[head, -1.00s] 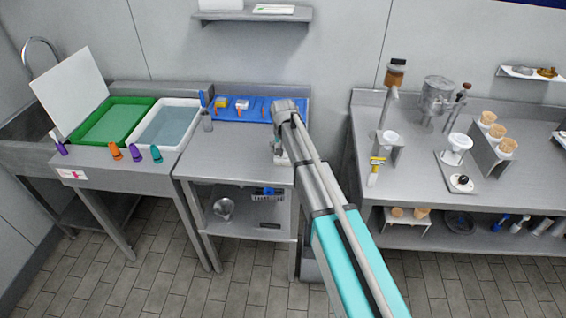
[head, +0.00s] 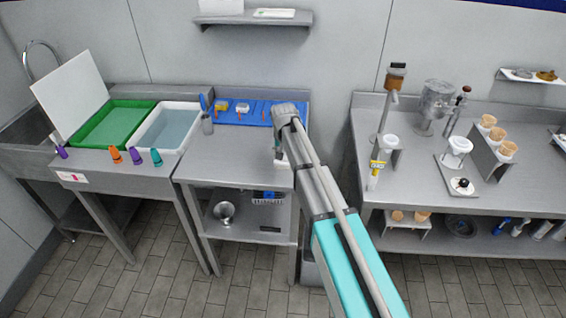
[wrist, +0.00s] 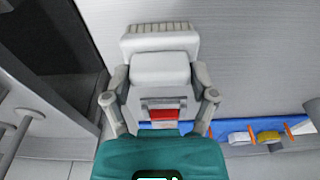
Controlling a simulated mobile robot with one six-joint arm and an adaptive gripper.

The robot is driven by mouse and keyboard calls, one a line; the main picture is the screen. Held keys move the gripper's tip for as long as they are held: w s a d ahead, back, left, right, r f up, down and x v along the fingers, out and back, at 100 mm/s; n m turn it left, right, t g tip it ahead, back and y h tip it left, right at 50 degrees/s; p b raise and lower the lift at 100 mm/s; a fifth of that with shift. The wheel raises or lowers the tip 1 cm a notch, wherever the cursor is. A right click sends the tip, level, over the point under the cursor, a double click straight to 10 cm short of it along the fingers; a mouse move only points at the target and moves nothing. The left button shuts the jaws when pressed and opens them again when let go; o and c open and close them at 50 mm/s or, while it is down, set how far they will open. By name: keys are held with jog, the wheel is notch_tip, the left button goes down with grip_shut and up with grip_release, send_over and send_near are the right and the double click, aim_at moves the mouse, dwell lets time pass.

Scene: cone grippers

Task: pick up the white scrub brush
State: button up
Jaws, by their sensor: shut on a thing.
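The white scrub brush (wrist: 160,68) is between the two fingers of my gripper (wrist: 161,88) in the wrist view. Its pale body points away from the gripper, and a ribbed, bristle-like end shows at the far side. My gripper is shut on it. A small red patch shows near the palm. In the head view my gripper (head: 279,150) is over the right part of the middle steel table (head: 235,172), in front of the blue mat. The brush is mostly hidden there, and I cannot tell whether it touches the tabletop.
The blue mat (head: 262,120) holds a yellow item (head: 221,105), a white item (head: 242,107) and orange dividers. A grey cup (head: 207,124) with a blue-handled tool stands left of it. A white basin (head: 168,126) and green tray (head: 113,123) are further left. A gap separates the right counter (head: 415,180).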

jog(key=shift+c, duration=0.4)
jog(key=shift+r, duration=0.1)
notch_tip(320, 180, up, 2)
jog(key=p, duration=0.2)
jog(key=shift+r+p, duration=0.25)
jog(key=shift+p, duration=0.1)
jog(key=s+d+r+p, duration=0.2)
jog(key=s+r+p, duration=0.3)
jog(key=s, duration=0.1)
jog(key=s+d+r+p, duration=0.2)
jog(key=s+r+p, duration=0.3)
jog(key=s, duration=0.2)
jog(key=shift+d+r, duration=0.15)
jog(key=shift+d, duration=0.2)
jog(key=shift+s, duration=0.1)
